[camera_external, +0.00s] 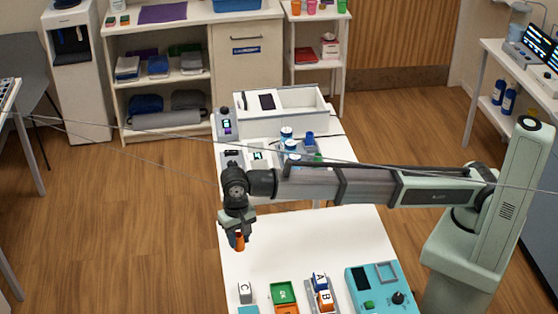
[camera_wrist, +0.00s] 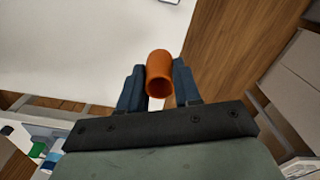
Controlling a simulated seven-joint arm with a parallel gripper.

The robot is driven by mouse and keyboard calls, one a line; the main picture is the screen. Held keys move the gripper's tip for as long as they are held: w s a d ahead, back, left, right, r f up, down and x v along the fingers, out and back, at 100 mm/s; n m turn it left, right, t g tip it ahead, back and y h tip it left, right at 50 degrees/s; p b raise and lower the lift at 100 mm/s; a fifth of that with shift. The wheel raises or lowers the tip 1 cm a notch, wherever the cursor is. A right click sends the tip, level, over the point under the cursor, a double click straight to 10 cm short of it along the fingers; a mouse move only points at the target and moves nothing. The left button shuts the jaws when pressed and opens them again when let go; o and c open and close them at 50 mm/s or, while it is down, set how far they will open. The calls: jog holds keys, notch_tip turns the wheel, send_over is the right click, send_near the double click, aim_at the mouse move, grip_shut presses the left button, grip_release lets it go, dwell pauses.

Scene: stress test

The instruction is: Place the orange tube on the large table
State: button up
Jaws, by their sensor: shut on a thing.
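The orange tube (camera_external: 239,241) is held in my gripper (camera_external: 238,232), above the left edge of the near white table (camera_external: 350,238) in the external view. In the wrist view the orange tube (camera_wrist: 159,68) sits between the two dark fingers of my gripper (camera_wrist: 158,76), with its open end facing the camera. The fingers are shut on it. The tube appears clear of the table surface. A white surface (camera_wrist: 80,40) shows beyond it in the wrist view. I cannot tell which table the task calls large.
Lettered blocks (camera_external: 322,292), a green tray (camera_external: 284,293) and a teal device (camera_external: 374,289) line the near table's front. Behind, another white table holds a white box (camera_external: 300,100) and blue-capped jars (camera_external: 287,134). The near table's middle is clear.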

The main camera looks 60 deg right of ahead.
jog(key=shift+f, duration=6.35)
jog(key=shift+f, duration=0.15)
jog(key=o, duration=1)
notch_tip(320, 180, up, 12)
jog(key=shift+r, duration=0.2)
